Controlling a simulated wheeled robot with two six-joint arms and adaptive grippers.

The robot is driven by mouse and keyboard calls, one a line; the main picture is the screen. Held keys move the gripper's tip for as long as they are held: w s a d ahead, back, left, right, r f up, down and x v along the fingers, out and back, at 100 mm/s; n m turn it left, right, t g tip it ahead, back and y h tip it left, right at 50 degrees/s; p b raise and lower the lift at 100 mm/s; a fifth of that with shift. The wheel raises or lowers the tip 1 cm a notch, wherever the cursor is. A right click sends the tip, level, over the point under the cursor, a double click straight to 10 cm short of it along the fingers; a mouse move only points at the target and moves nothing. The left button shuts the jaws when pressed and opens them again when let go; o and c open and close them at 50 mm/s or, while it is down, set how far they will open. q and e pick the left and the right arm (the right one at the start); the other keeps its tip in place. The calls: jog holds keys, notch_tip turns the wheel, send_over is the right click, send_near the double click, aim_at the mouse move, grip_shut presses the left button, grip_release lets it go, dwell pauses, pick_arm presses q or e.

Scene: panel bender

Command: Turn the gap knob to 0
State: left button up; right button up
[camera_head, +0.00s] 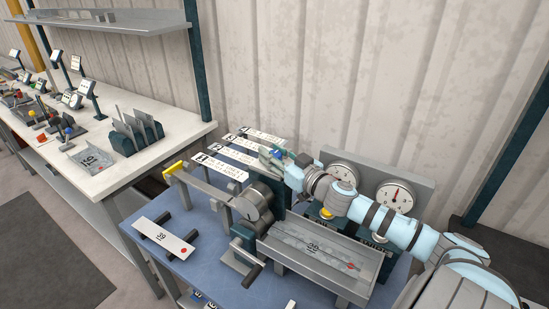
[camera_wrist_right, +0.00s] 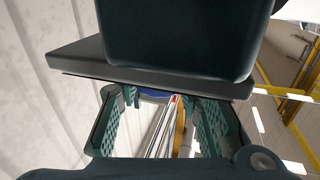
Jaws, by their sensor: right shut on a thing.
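The panel bender stands on the blue bench, with a metal tray (camera_head: 312,250), a round grey roller part (camera_head: 253,206) and dark uprights. My right gripper (camera_head: 276,154) is over the back of the machine, near the top of the dark upright (camera_head: 268,190). In the right wrist view my right gripper (camera_wrist_right: 167,118) reaches to a grey plate (camera_wrist_right: 100,62) and a large dark block (camera_wrist_right: 180,40). My left gripper is not in view.
Two round dials (camera_head: 394,197) stand behind my right arm, with a yellow knob (camera_head: 327,212) below. A crank handle (camera_head: 247,270) and a yellow-ended lever (camera_head: 174,169) stick out. A marked plate (camera_head: 165,238) and white labels (camera_head: 221,167) lie on the bench.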

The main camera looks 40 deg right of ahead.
jog(key=shift+d+r+n+y+p, duration=0.1)
jog(key=shift+n+y+p, duration=0.4)
jog(key=shift+y, duration=0.3)
jog(key=shift+n+y, duration=0.5)
jog(key=shift+y, duration=0.2)
jog(key=n+y+b, duration=0.1)
jog(key=y+b, duration=0.1)
jog(key=b, duration=0.1)
jog(key=n+g+y+b, duration=0.1)
jog(key=n+y+b, duration=0.1)
jog(key=b, duration=0.1)
jog(key=shift+f, duration=0.35)
jog(key=shift+r+n+g+y, duration=0.2)
jog(key=shift+n+g+y, duration=0.3)
jog(key=shift+y, duration=0.7)
jog(key=shift+a+f+g+y+b, duration=0.1)
jog(key=shift+a+g+y+b, duration=0.1)
jog(key=shift+g+y+b, duration=0.15)
jog(key=o, duration=1.2)
jog(key=shift+d, duration=0.1)
